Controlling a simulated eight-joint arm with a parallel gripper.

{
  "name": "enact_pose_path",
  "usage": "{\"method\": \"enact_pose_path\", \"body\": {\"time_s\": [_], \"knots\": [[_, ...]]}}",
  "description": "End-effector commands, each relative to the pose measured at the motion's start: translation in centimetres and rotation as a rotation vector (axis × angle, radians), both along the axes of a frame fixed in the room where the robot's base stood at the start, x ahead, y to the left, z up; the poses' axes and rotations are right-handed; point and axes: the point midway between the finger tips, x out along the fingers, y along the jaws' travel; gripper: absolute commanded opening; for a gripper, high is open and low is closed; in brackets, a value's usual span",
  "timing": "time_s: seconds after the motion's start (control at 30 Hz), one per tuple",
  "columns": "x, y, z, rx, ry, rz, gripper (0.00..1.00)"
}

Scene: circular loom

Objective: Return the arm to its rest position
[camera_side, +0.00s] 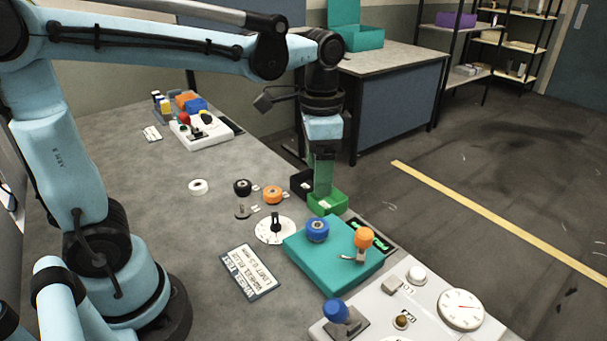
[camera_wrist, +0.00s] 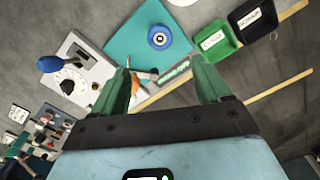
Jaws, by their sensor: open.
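My gripper (camera_side: 321,180) points down near the green tray (camera_side: 335,202) at the table's right edge in the side view. In the wrist view its two green fingers (camera_wrist: 161,68) are spread apart with nothing between them. The labelled green tray (camera_wrist: 212,42) lies beyond the right fingertip there, and the black tray (camera_wrist: 252,18) beside it. A teal board (camera_side: 305,262) carries a blue round piece (camera_side: 317,229) and an orange knob (camera_side: 364,238). The exact height of my gripper above the table is hard to tell.
A grey panel with a white dial (camera_side: 460,309) and a blue-knobbed lever (camera_side: 336,312) stands at the front. A small control box (camera_side: 201,131) sits at the back left. Spools (camera_side: 273,194) and a label plate (camera_side: 250,272) lie mid-table. The table's left middle is mostly clear.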

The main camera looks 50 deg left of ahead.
Motion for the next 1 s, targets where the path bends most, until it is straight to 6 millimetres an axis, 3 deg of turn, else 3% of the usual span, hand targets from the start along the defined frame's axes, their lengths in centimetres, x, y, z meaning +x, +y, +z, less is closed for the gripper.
{"method": "enact_pose_path", "body": {"time_s": [0.27,0.7,1.0], "knots": [[-0.6,0.3,-0.1,-0.005,-0.048,0.04,0.76],[-4.3,2.4,-1.9,-0.105,-0.471,0.397,0.76],[-5.1,3.0,-2.9,-0.161,-0.604,0.504,0.76]]}}
